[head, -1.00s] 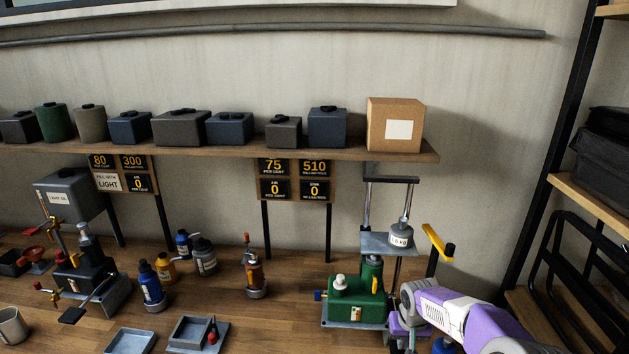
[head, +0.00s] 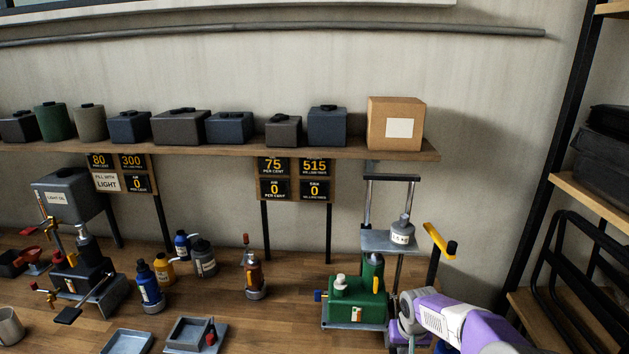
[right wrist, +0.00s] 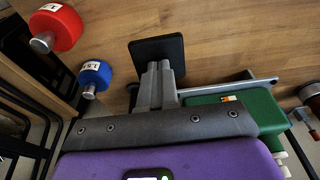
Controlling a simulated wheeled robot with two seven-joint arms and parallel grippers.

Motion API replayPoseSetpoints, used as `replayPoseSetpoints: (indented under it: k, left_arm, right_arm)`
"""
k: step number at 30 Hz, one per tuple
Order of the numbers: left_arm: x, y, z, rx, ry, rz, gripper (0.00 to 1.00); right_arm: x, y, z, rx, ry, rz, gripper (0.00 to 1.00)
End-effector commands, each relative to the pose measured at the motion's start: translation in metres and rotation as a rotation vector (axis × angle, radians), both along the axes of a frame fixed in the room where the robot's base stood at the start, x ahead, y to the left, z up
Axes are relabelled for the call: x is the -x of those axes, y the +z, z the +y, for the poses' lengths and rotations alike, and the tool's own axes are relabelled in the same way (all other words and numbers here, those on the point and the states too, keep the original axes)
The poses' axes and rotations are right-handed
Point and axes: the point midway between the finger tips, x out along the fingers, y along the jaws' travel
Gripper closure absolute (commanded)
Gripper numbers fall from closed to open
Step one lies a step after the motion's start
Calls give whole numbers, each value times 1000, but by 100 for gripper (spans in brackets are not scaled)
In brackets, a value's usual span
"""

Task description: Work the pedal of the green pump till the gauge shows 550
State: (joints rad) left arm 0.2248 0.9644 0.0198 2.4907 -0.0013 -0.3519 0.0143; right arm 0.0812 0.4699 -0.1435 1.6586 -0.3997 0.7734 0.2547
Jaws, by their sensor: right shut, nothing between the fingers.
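The green pump (head: 355,300) stands at the right of the bench, with a platform carrying a grey weight behind it. The gauge (head: 314,166) on the board under the shelf reads 515, beside a sign showing 75 per cent. My right gripper (head: 398,330) is low at the pump's right side and hides the pedal in the head view. In the right wrist view my right gripper (right wrist: 157,72) is shut and empty, with its fingertips at the black pedal pad (right wrist: 156,55); whether they touch cannot be told. My left gripper is out of view.
A black pump (head: 85,278) and several bottles stand left.

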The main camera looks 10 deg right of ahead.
Motion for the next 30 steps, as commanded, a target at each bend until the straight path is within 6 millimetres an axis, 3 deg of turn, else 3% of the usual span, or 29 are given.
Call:
replayPoseSetpoints:
  k: [1, 5, 11, 21, 30]
  left_arm:
    - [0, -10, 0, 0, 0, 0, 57]
    - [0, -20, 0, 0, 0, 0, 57]
    - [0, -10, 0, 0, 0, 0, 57]
    - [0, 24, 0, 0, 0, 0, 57]
    - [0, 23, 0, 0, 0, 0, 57]
  right_arm:
    - [-1, -13, -1, 0, 0, 0, 100]
    - [-3, -27, -1, 0, 0, -2, 100]
    - [-3, -15, -1, 0, 0, -2, 100]
    - [3, 34, 0, 1, 0, -4, 100]
    - [4, 34, 1, 0, 0, -1, 100]
